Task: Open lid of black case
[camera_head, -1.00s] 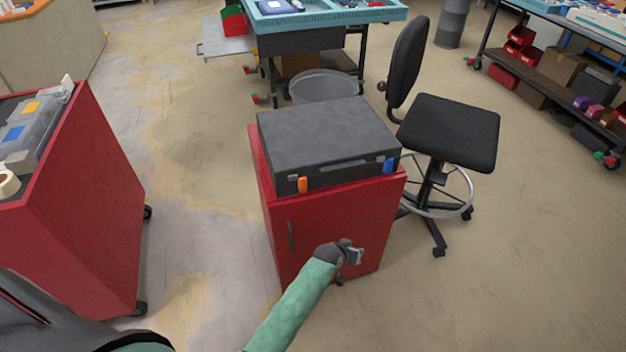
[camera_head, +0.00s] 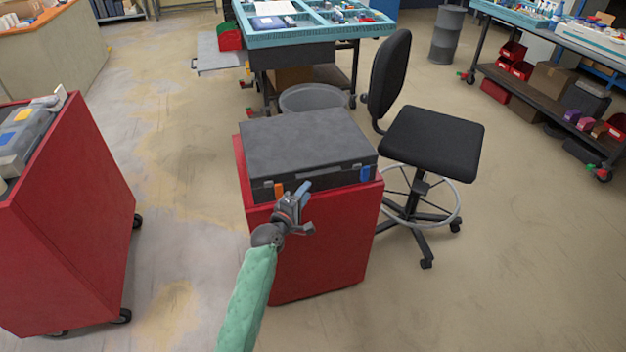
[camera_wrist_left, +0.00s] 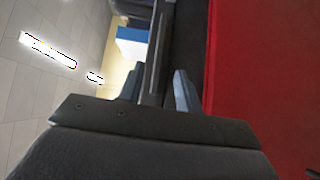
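The black case (camera_head: 308,140) lies flat and closed on top of the red cabinet (camera_head: 320,250). Its front has an orange latch (camera_head: 278,189) and a blue latch (camera_head: 365,173). My left gripper (camera_head: 303,194) is in front of the case's front face, just right of the orange latch, and covers part of that face. In the left wrist view, the fingers (camera_wrist_left: 158,88) are apart, with a dark grey edge, likely of the case (camera_wrist_left: 185,45), showing between and beyond them. I cannot tell whether they touch it. My right gripper is not in view.
A black swivel chair (camera_head: 432,138) stands close to the cabinet's right. A grey round bin (camera_head: 312,97) and a blue-topped workbench (camera_head: 300,38) are behind. Another red cart (camera_head: 75,200) stands at the left. The floor between cart and cabinet is clear.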

